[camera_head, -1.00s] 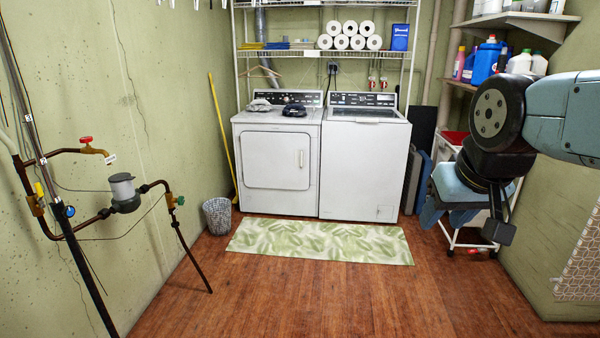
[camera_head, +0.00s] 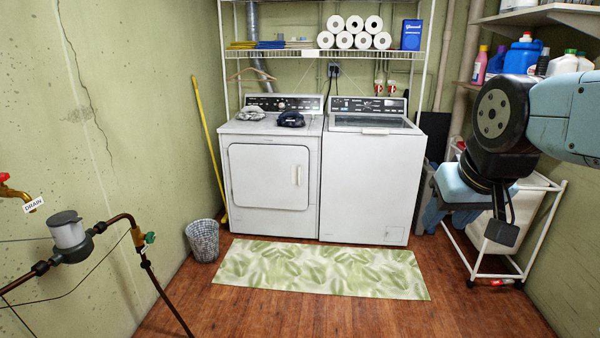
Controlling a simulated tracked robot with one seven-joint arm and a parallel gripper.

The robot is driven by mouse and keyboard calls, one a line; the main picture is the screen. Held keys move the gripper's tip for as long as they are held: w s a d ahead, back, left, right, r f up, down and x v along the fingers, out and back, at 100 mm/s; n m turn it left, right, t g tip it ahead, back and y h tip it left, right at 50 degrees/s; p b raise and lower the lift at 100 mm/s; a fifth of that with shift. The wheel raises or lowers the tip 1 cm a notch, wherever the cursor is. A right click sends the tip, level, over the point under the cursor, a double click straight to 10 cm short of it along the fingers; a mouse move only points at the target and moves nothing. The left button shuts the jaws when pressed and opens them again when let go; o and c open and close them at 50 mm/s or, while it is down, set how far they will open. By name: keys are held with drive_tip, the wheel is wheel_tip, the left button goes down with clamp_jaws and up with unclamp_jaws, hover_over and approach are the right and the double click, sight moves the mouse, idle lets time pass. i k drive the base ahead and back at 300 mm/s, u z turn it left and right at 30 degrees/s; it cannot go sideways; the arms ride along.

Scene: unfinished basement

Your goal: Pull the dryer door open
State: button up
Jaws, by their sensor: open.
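The dryer (camera_head: 240,140) is the white machine on the left against the back wall. Its square front door (camera_head: 262,178) is shut, with a small upright handle (camera_head: 297,176) near the door's right edge. My gripper (camera_head: 503,228) hangs at the right of the view, pointing down, dark, with its jaws open and nothing seen between them. It is well apart from the dryer, to its right and nearer to me.
A white washer (camera_head: 370,185) stands right of the dryer. A leaf-patterned mat (camera_head: 322,269) lies before both. A wire basket (camera_head: 203,240) and yellow pole (camera_head: 209,150) stand left of the dryer. Pipes (camera_head: 120,219) jut out at left. A white cart (camera_head: 515,235) stands behind my gripper.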

sight(268, 175)
drive_tip(key=u, duration=0.1)
drive_tip(key=i, duration=2.15)
drive_tip(key=u, duration=0.15)
drive_tip(key=i, duration=1.35)
drive_tip(key=u, duration=0.15)
